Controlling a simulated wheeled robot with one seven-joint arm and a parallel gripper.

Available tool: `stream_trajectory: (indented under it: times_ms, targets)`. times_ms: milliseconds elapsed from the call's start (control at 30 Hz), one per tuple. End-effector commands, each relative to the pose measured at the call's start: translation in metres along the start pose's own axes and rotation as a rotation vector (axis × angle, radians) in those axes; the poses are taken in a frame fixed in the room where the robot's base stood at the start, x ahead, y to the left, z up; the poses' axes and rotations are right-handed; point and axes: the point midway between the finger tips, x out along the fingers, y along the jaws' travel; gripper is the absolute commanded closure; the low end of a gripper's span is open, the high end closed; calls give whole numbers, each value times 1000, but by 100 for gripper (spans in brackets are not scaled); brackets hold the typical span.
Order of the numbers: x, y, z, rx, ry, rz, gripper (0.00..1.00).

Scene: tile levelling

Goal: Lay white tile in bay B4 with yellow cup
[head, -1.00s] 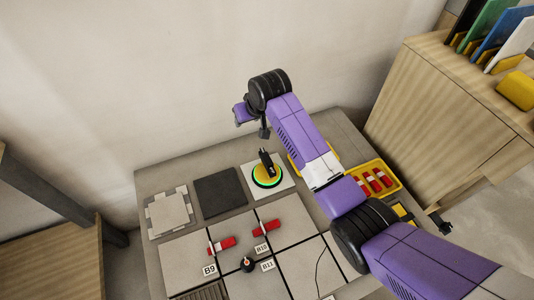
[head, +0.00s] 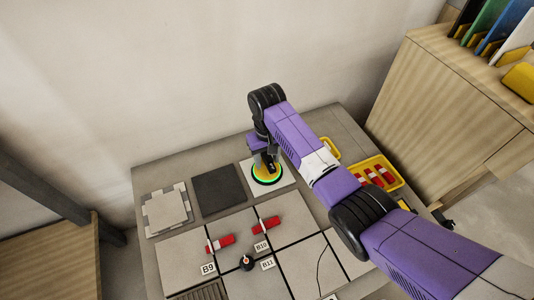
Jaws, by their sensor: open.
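A yellow suction cup (head: 266,174) with a bright green ring and a dark handle sits on a white tile (head: 286,181) at the back of the bench. My gripper (head: 267,160) is open and down at the cup's handle. It hides part of the handle, and I cannot tell whether the fingers touch it. The laid floor (head: 186,258) fills the front of the bench, with tags B9 (head: 208,268), B10 (head: 261,245) and B11 (head: 267,264). No B4 tag can be read.
A dark tile (head: 219,190) and a pale notched-looking tile stack (head: 167,209) lie left of the cup. Red clips (head: 220,243) and a dark knob (head: 247,263) stand up from the floor. A yellow tray (head: 397,184) of red pieces lies right, beside a wooden cabinet (head: 440,110).

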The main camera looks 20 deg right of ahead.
Motion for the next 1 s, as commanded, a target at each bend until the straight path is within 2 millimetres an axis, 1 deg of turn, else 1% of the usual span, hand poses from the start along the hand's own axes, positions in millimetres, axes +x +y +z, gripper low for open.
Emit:
stream_trajectory:
  times_ms: [33, 133, 433, 467, 500, 667, 700, 1000]
  targets:
    - [6, 0, 0, 0, -1, 0, 55]
    - [10, 0, 0, 0, 0, 0, 55]
    - [12, 0, 0, 0, 1, 0, 55]
    - [12, 0, 0, 0, 1, 0, 58]
    - [12, 0, 0, 0, 1, 0, 66]
    - [12, 0, 0, 0, 1, 0, 98]
    - [12, 0, 0, 0, 1, 0, 100]
    - [11, 0, 0, 0, 1, 1, 100]
